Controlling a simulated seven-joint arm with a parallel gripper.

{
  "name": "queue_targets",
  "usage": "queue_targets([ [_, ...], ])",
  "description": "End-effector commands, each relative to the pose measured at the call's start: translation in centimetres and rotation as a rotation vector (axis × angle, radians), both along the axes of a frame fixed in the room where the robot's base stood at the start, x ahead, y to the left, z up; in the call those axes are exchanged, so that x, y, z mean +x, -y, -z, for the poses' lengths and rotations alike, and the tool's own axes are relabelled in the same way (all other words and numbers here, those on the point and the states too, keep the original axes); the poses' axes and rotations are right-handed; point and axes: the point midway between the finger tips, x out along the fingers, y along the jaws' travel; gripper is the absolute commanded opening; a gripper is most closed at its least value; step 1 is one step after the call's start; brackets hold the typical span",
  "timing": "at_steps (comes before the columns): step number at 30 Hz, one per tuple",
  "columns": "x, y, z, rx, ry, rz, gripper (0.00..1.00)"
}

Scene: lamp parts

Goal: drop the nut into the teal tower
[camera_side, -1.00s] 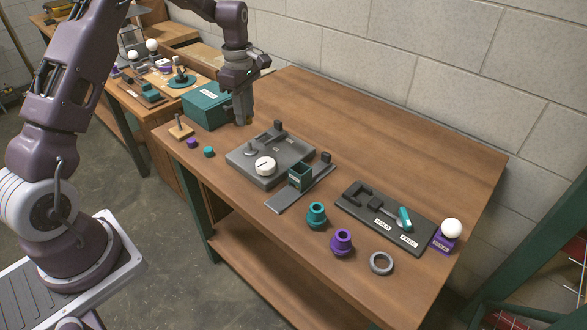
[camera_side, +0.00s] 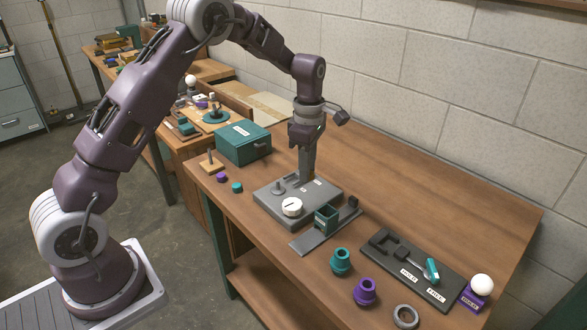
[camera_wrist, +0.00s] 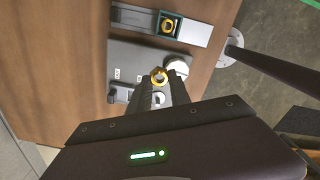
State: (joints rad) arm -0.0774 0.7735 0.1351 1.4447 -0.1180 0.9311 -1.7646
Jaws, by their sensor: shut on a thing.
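My gripper (camera_side: 306,180) points down over the back of the grey fixture plate (camera_side: 270,204). In the wrist view its fingertips (camera_wrist: 161,81) are shut on a small brass-coloured nut (camera_wrist: 159,75). The nut is too small to make out in the side view. An open-topped teal square tower (camera_side: 326,218) stands on a grey strip in front of the plate, right of my gripper and apart from it. In the wrist view the tower (camera_wrist: 160,23) is at the top, with a brass-coloured ring inside it. The lower fingertips are hard to separate from the plate in the side view.
A white round knob (camera_side: 292,206) and dark upright blocks stand around the plate. A teal flanged part (camera_side: 341,261), a purple one (camera_side: 365,291) and a grey ring (camera_side: 405,316) lie at front right. A dark tool tray (camera_side: 408,268) lies right. The back right tabletop is clear.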

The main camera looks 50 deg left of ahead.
Motion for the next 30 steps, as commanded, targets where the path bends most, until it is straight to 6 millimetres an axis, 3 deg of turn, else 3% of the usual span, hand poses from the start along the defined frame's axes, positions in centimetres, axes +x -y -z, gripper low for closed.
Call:
queue_targets([
  [3, 0.0, 4.5, 0.0, 0.000, 0.000, -0.042, 0.00],
  [7, -0.2, 6.8, 0.1, 0.001, 0.000, -0.078, 0.00],
  [21, -0.2, 7.1, 3.8, 0.000, -0.001, -0.086, 0.00],
  [30, -0.2, 7.1, 4.1, 0.000, 0.000, -0.086, 0.00],
])
